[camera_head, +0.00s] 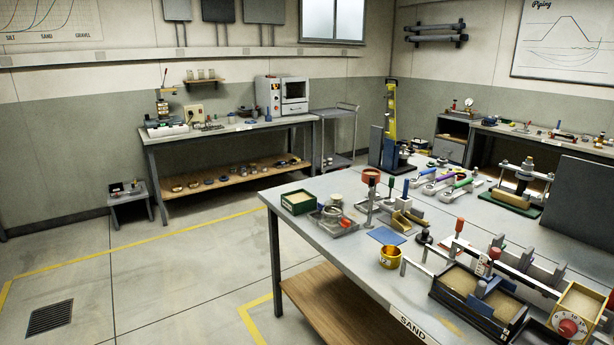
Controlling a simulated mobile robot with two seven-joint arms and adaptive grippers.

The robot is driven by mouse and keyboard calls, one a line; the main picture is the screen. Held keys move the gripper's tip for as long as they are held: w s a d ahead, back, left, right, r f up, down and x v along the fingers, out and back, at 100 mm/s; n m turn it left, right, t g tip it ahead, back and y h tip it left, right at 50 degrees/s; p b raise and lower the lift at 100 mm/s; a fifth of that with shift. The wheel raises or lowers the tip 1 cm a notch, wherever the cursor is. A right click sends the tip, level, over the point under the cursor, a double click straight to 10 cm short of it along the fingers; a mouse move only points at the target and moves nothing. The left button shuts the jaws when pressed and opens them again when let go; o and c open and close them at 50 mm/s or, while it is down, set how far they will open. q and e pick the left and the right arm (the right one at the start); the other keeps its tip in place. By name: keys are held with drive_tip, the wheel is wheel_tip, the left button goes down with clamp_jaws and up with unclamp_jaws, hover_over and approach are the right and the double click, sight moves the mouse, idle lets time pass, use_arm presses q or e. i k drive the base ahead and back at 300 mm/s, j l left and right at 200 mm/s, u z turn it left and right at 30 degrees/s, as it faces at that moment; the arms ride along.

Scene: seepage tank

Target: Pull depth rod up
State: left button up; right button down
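A black-framed tank (436,291) with sand in it stands at the front right of the near table, behind the SAND label. A blue piece (489,287) sits across its middle. A pale upright piece with red marks (484,263) rises just behind the blue piece. I cannot tell for sure whether this is the depth rod; it is small here. How deep its lower end sits is hidden. Neither of my grippers is in view.
A box with a red dial (572,326) stands right of the tank. A yellow cup (390,258), a blue mat (386,236) and several tools crowd the near table (345,262). A dark panel (577,202) rises at the right.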

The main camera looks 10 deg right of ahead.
sight(495, 253)
drive_tip(key=z, duration=1.3)
drive_tip(key=k+j+u, duration=0.05)
